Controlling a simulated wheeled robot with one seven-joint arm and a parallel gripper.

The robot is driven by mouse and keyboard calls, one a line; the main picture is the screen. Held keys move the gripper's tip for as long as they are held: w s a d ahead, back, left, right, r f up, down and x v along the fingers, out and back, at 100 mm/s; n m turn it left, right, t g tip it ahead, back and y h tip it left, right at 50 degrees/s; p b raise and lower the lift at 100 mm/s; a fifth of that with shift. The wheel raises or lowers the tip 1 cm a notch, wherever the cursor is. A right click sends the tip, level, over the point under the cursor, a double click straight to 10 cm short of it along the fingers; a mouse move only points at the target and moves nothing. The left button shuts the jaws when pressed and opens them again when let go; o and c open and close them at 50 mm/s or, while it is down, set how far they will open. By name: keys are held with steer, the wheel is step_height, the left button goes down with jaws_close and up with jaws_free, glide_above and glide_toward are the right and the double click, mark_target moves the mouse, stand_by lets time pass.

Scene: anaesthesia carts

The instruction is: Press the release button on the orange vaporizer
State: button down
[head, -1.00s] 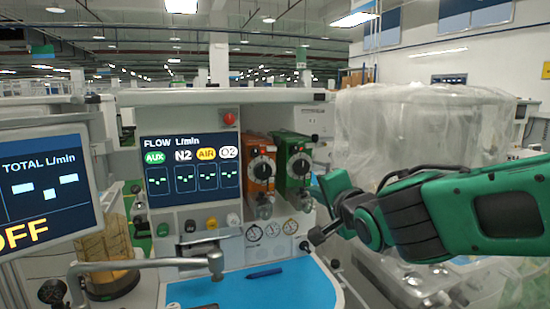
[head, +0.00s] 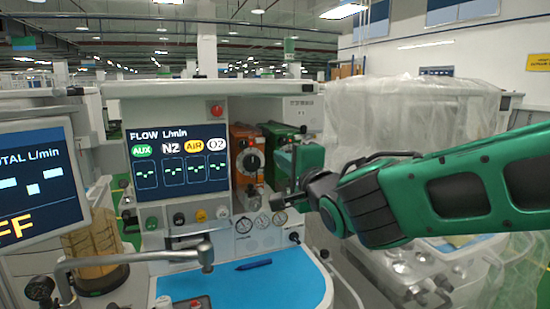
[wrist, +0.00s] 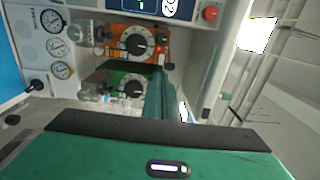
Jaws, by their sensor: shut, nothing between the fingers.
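The orange vaporizer (head: 238,134) stands right of the flow screen, with a dark round dial on its front. In the wrist view the orange vaporizer (wrist: 115,31) is at the top centre, and a small red and white detail (wrist: 160,50) shows at its edge. The green vaporizer (head: 272,129) is beside it, partly hidden by my gripper. My gripper (wrist: 160,82) is shut and empty. Its green fingers reach past the green vaporizer towards the red and white detail. I cannot tell whether they touch anything. In the head view my gripper (head: 292,158) is before the green vaporizer.
Gauges (head: 262,221) sit below the vaporizers. A blue work surface (head: 290,275) with a pen (head: 253,264) lies in front. A metal arm (head: 130,258) crosses at the left. A plastic-covered machine (head: 400,120) stands at the right. A red button (head: 217,111) is above the screen.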

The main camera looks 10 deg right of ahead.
steer(key=x, duration=1.2)
steer(key=shift+w, duration=0.35)
steer(key=shift+w+a+r, duration=0.2)
steer(key=shift+w+a, duration=0.05)
steer(key=shift+w, duration=0.55)
steer(key=shift+w+f, duration=0.15)
steer(key=shift+f, duration=0.05)
glide_toward(261, 143)
steer(key=v, duration=0.5)
steer(key=shift+s+r, duration=0.15)
steer(key=shift+s, duration=0.15)
steer(key=shift+d, duration=0.1)
